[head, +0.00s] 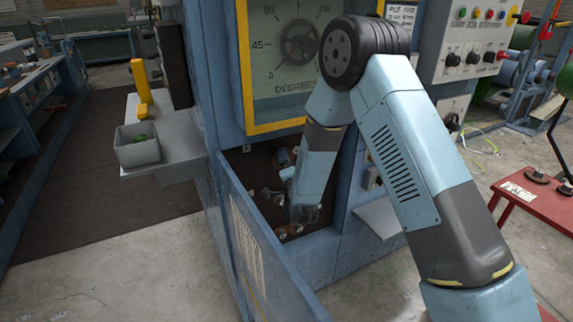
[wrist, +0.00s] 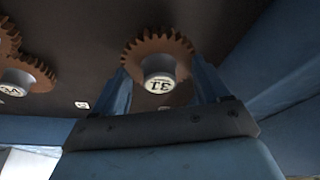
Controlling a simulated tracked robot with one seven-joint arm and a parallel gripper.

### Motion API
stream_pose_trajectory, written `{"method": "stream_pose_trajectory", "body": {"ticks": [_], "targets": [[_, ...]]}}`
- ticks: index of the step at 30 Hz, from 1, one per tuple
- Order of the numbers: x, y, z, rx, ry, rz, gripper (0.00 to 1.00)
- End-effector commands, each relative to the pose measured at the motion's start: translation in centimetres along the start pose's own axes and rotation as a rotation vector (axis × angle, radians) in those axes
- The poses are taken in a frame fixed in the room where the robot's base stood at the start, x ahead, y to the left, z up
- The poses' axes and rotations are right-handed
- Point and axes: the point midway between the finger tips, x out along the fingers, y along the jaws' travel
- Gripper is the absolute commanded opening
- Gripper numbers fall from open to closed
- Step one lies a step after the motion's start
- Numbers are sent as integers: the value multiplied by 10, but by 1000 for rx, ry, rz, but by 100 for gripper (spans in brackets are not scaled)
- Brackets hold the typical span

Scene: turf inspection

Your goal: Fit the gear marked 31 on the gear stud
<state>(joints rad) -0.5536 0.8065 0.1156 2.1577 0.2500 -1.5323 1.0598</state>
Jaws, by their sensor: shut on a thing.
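The gear marked 31 (wrist: 157,47) is a brown toothed wheel with a pale hub, its number upside down in the wrist view. My gripper (wrist: 160,78) is shut on it, one finger on each side of the hub. A small pale square end (wrist: 82,105), which may be the gear stud, shows to the left of my gripper on the dark back wall. In the head view my arm reaches into the open blue cabinet, and the held gear is hard to make out there. I cannot tell how far the gear is from the wall.
Two other brown gears, an upper one (wrist: 8,38) and a lower one (wrist: 35,68), sit close together at the left of the wrist view. The cabinet's open blue door (head: 262,240) stands in front of the opening. A grey bin (head: 137,146) is on a shelf at left.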

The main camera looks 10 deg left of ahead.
Motion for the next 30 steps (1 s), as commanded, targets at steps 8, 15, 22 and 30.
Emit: {"method": "stream_pose_trajectory", "body": {"ticks": [8,15,22,30], "targets": [[1,0,0,0,0,0,39],[6,0,2,0,1,-1,39],[10,0,3,0,1,-1,39],[15,0,4,1,1,0,39]]}}
